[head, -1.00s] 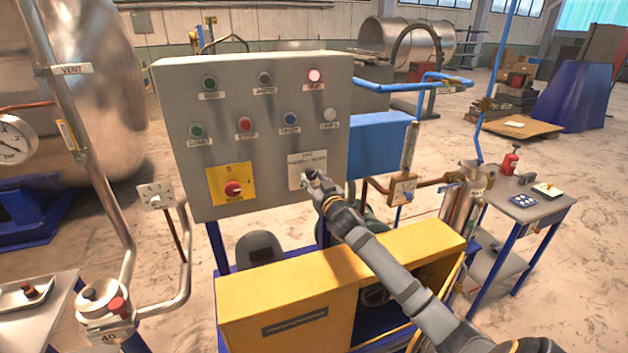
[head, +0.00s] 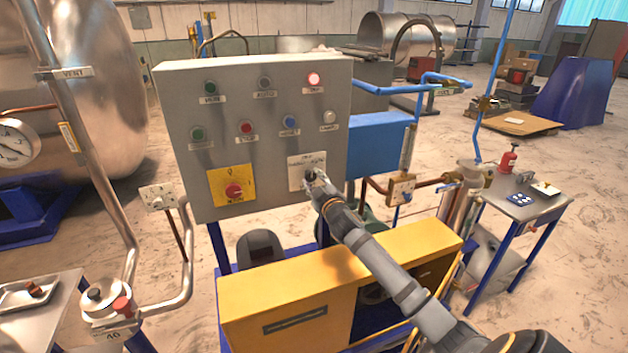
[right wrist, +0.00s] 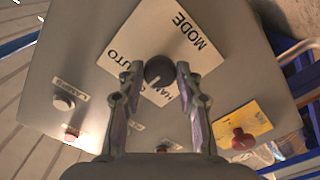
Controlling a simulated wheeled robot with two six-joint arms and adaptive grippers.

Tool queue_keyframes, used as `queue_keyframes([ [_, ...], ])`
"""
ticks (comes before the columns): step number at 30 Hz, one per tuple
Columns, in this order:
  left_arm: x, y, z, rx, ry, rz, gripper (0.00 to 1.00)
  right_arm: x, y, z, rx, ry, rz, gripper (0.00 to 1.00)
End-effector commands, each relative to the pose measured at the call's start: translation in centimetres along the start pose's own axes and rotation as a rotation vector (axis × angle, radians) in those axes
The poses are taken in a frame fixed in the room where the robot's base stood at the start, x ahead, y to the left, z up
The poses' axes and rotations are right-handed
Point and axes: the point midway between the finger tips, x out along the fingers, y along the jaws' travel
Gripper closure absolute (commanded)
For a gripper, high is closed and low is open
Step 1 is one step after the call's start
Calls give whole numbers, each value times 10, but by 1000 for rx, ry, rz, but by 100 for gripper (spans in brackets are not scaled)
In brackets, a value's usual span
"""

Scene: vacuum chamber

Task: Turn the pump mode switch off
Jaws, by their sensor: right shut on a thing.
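The pump mode switch is a round black knob (right wrist: 159,71) on a white plate marked MODE, AUTO and HAND (right wrist: 185,35). In the right wrist view it sits between the two fingertips of my right gripper (right wrist: 155,80), which is shut on it. A pale mark shows on the knob's lower edge in that view, near the HAND lettering; its exact setting is hard to read. In the head view my right gripper (head: 314,178) is at the white plate (head: 302,164), on the lower right of the grey control panel (head: 225,125), and hides most of the knob. My left gripper is not in view.
A red rotary switch on a yellow plate (head: 233,191) is left of the mode switch. Several buttons and lamps are above, with a lit red lamp (head: 314,79). A yellow cabinet (head: 290,290) stands below my right forearm. Pipes and a flowmeter (head: 402,188) are to the right.

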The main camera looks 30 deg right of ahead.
Motion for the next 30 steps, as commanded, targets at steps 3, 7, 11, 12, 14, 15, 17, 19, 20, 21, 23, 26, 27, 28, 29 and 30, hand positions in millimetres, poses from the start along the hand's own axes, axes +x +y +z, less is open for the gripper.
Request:
queue_keyframes([
  [3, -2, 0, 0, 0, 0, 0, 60, 0, 0, -1, -27, 2, 0, 97],
  [7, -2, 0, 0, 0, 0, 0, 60, 0, 0, -1, -41, 2, 1, 97],
  [11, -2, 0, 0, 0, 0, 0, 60, 0, 0, -1, -46, 2, 1, 97],
  [12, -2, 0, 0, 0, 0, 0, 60, 0, 0, -1, -46, 2, 1, 97],
  [14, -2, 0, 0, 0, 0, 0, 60, 0, 0, -1, -45, 2, 1, 97],
  [15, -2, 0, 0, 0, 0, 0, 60, 0, 0, -1, -45, 2, 1, 97],
  [17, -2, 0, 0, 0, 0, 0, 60, 0, 0, -1, -45, 2, 1, 97],
  [19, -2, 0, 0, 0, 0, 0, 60, 0, 0, -1, -44, 2, 1, 62],
  [20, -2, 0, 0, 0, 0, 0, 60, 0, 0, -1, -44, 2, 1, 58],
  [21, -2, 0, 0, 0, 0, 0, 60, 0, 0, -1, -44, 2, 1, 53],
  [23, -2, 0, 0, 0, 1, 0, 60, 0, 0, -1, -44, 2, 1, 45],
  [26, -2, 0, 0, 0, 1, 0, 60, 0, 0, 0, -44, 1, 1, 42],
  [27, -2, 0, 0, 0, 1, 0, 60, 0, 0, 0, -44, 1, 0, 42],
  [28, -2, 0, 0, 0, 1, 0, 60, 0, 0, 0, -44, 1, 0, 42],
  [29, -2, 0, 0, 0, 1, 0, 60, 0, 0, 0, -44, 1, 0, 42],
  [30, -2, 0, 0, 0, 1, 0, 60, 0, 0, 0, -44, 1, 0, 42],
])
